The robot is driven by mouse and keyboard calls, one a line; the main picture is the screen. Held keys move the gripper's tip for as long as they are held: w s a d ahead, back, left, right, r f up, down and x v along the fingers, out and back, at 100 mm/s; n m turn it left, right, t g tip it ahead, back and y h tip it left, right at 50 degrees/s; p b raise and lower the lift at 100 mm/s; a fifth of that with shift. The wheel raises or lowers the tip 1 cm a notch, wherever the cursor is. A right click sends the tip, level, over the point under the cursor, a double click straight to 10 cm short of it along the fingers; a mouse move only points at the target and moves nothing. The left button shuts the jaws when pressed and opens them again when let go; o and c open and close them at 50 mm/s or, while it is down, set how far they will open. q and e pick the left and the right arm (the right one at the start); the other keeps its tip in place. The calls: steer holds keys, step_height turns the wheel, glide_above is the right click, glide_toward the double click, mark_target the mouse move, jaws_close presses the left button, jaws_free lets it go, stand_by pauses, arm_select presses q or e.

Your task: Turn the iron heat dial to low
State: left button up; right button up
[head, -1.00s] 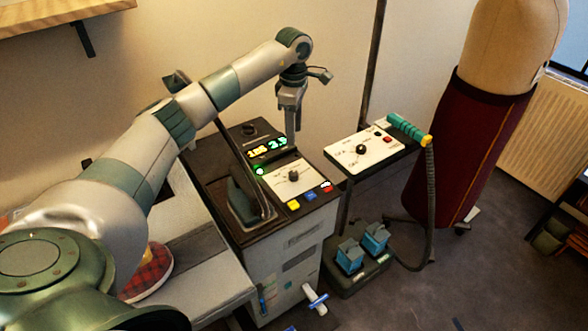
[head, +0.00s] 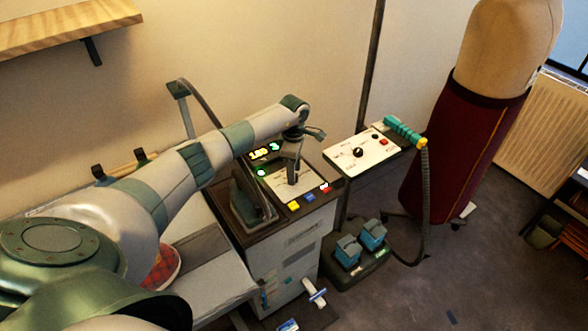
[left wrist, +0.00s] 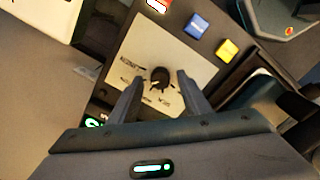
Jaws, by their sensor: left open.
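A dark round dial (left wrist: 160,77) sits on a cream plate (left wrist: 182,52) with small lettering too blurred to read fully. In the head view the plate (head: 308,184) lies on top of the console, and my gripper largely hides its dial. My left gripper (head: 293,180) points down over this plate. In the left wrist view its fingers (left wrist: 160,94) are open, one on each side of the dial, apparently without gripping it. The iron (head: 244,203) stands beside the plate on the console. My right gripper is not in view.
A second white panel (head: 375,148) with a black knob and a teal-handled tool (head: 404,131) stands to the right. Yellow (head: 293,206), blue and red buttons line the console's front edge. Lit displays (head: 264,152) are behind the plate. A dress form (head: 470,135) stands at right.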

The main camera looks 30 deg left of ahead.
arm_select(q)
steer(key=shift+f, duration=0.45)
steer(key=c, duration=1)
steer(key=shift+c, duration=0.2)
